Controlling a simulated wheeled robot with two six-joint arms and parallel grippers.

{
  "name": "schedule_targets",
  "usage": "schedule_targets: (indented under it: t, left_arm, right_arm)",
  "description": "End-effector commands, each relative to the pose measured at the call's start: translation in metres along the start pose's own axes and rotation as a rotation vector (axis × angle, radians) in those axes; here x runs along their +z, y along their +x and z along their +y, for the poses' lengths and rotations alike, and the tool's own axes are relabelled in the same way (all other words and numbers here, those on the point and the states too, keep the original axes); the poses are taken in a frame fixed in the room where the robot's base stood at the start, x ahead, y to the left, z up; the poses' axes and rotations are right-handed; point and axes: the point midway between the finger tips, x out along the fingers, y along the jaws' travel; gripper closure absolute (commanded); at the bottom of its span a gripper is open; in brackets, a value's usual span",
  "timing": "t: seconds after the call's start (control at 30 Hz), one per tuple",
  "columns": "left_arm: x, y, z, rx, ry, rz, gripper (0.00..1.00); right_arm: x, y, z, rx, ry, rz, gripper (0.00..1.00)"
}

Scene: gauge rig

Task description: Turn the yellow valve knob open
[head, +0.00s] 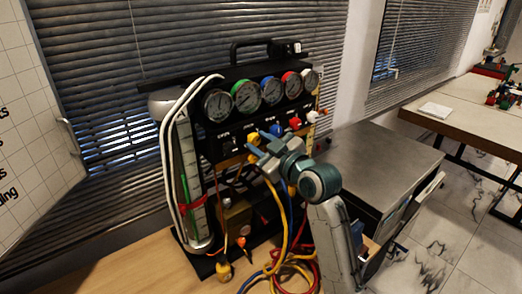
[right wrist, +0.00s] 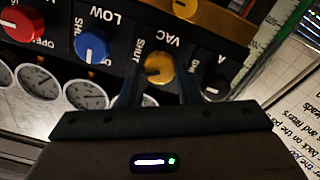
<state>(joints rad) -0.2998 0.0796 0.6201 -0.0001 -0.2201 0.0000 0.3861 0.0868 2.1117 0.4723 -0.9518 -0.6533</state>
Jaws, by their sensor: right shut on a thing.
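The yellow valve knob (right wrist: 158,68) sits on the black panel beside the VAC and SHUT lettering in the right wrist view. A short pale mark shows on its face, roughly level in that picture. In the head view the knob (head: 254,138) is partly behind my right gripper (head: 258,149). My right gripper (right wrist: 158,82) has one finger on each side of the knob and is shut on it. The lettering by the knob is partly covered by a finger. My left gripper is not in view.
Blue (right wrist: 92,46), red (right wrist: 20,24) and black (right wrist: 215,82) knobs sit in the same row, close to the fingers. A row of round gauges (head: 246,96) runs above the knobs. Coloured hoses (head: 285,270) hang below. A grey-topped cabinet (head: 375,155) stands to the right.

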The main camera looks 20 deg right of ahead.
Motion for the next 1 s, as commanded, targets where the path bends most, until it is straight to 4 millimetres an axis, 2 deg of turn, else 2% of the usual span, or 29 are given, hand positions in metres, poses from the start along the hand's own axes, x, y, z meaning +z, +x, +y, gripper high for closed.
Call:
schedule_targets:
  t: [0.03,0.5,1.0]
  left_arm:
    - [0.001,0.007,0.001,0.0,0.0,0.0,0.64]
    - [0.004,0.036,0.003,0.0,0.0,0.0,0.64]
    - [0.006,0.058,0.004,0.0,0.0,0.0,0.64]
  right_arm:
    - [0.003,0.0,-0.002,0.001,-0.043,0.001,0.92]
    - [0.003,0.0,-0.003,0.0,-0.488,0.001,0.92]
    - [0.003,0.0,-0.003,0.0,-0.867,0.0,0.92]
